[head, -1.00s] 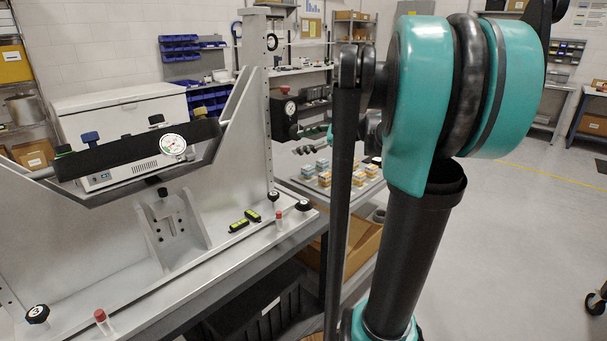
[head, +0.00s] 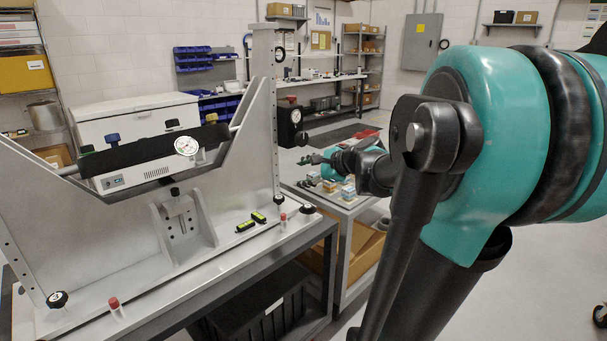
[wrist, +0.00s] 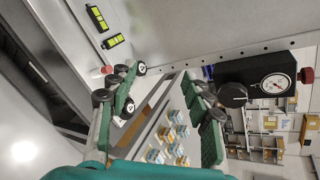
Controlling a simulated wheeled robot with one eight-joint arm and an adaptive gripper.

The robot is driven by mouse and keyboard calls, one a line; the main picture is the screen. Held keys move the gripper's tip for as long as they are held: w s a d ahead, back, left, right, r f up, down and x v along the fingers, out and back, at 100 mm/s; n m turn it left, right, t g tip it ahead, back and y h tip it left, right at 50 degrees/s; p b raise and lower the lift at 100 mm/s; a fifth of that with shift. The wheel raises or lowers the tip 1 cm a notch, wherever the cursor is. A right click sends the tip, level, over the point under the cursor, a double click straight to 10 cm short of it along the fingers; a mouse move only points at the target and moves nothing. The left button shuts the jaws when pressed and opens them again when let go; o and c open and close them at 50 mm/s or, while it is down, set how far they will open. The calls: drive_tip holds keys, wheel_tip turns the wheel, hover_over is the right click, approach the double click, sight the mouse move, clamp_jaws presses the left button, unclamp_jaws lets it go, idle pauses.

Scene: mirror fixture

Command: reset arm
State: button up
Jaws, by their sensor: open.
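My gripper (head: 312,159) shows in the head view at the end of my teal and black arm, beyond the right end of the mirror fixture (head: 262,130). The grey fixture holds a black bar (head: 150,152) with a round dial gauge (head: 187,145). My arm's large joint fills the right of the head view and hides part of the room.
Two green-yellow levels (head: 250,222) and a red-capped pin (head: 114,304) are on the fixture base. A side table (head: 352,211) carries several small boxes (wrist: 168,138). A black dial unit (wrist: 268,84) is close to my gripper. Open floor lies at the right.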

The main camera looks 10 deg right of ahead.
drive_tip(key=shift+s+f, duration=0.1)
drive_tip(key=s+d+f+n+g+h, duration=0.2)
drive_tip(key=s+d+f+n+h, duration=0.1)
drive_tip(key=s+f+n, duration=0.6)
drive_tip(key=s+d+f+n+g+h, duration=0.3)
drive_tip(key=s+f+n+h, duration=0.2)
drive_tip(key=s+f, duration=0.8)
wheel_tip(320, 180, down, 2)
drive_tip(key=n, duration=0.3)
drive_tip(key=shift+s+d+f+n, duration=0.2)
drive_tip(key=shift+s+n, duration=0.15)
drive_tip(key=shift+n, duration=0.05)
